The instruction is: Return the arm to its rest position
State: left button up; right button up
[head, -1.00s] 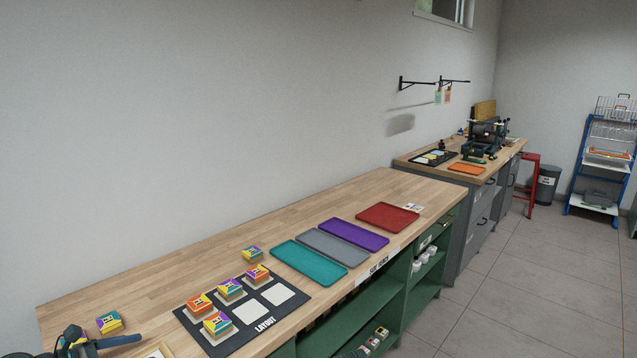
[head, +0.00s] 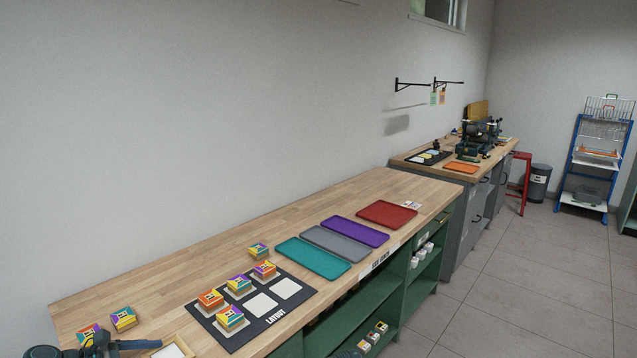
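One of my arms shows at the bottom left corner of the head view; I cannot tell for certain which arm it is, and no fingertips are clearly visible. Its dark part is close to a coloured block (head: 90,334) on the bench's near end. Another coloured block (head: 123,318) lies just right of that one. Several coloured blocks, such as the orange-topped one (head: 210,299), sit on pale squares of the black layout mat (head: 243,339). One more block (head: 258,251) lies on the wood behind the mat.
Teal (head: 312,260), grey (head: 334,244), purple (head: 356,231) and red (head: 387,213) trays lie along the wooden bench (head: 190,266). A light frame (head: 172,349) is at the bottom edge. A second bench with an orange tray (head: 461,168) stands beyond.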

pick_arm(q)
jog(key=d+m+g, duration=0.1)
jog(key=d, duration=0.2)
jog(key=d+f+m+g+p, duration=0.1)
jog(key=d+m, duration=0.1)
jog(key=d, duration=0.1)
jog(key=d+f+m+g, duration=0.1)
jog(key=d+m, duration=0.1)
jog(key=d, duration=0.1)
jog(key=shift+w+d+y+p, duration=0.2)
jog(key=shift+w+y+p, duration=0.05)
jog(key=shift+y+p, duration=0.05)
jog(key=s+d+m+g+y+p, duration=0.2)
jog(key=s+d+m+y, duration=0.3)
jog(key=d+m, duration=0.6)
jog(key=s+d+f+m+g+y+p, duration=0.1)
jog(key=s+d+m+g+y+p, duration=0.2)
jog(key=d+m, duration=0.9)
jog(key=shift+s+m+g+y+p, duration=0.35)
jog(key=shift+s+y+p, duration=0.25)
jog(key=shift+s+y, duration=0.35)
jog(key=shift+a+f, duration=0.1)
